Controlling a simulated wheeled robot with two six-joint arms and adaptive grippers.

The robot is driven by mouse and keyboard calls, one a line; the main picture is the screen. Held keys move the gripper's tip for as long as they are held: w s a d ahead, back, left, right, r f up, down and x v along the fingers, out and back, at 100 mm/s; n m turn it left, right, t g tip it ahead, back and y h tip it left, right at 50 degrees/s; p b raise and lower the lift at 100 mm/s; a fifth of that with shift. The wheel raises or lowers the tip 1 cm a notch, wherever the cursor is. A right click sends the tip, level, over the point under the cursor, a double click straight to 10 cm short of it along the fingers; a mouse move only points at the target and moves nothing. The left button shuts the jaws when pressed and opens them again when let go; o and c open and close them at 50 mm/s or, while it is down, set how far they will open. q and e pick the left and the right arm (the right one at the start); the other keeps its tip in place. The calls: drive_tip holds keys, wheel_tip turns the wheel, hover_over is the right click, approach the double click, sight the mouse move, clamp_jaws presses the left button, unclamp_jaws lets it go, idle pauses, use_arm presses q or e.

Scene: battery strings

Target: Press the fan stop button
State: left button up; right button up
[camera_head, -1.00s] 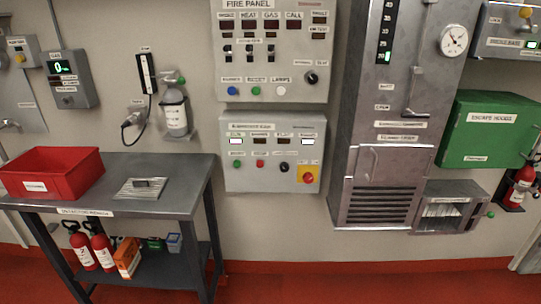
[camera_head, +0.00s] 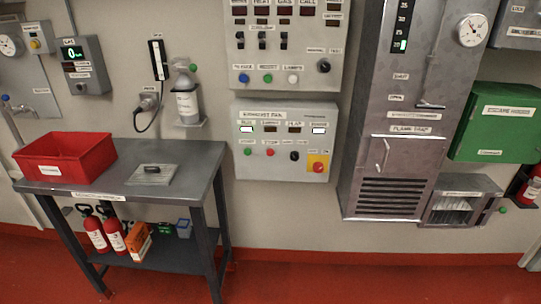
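The fan panel (camera_head: 262,170) is a grey box on the wall below the fire panel, right of the table in the head view. Its lower row holds a green button (camera_head: 247,152), a red button (camera_head: 270,152) labelled as stop, a dark knob (camera_head: 294,156) and a larger red button (camera_head: 318,168) on a yellow plate. In its upper row, the leftmost window glows green and the rightmost glows white. Neither of my grippers is in view, and nothing covers the panel.
A dark metal table (camera_head: 205,163) with a red bin (camera_head: 66,157) stands on the left. The fire panel (camera_head: 285,75) hangs above the fan panel. A tall steel cabinet (camera_head: 400,110) is to the right. The red floor (camera_head: 330,270) below the fan panel is clear.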

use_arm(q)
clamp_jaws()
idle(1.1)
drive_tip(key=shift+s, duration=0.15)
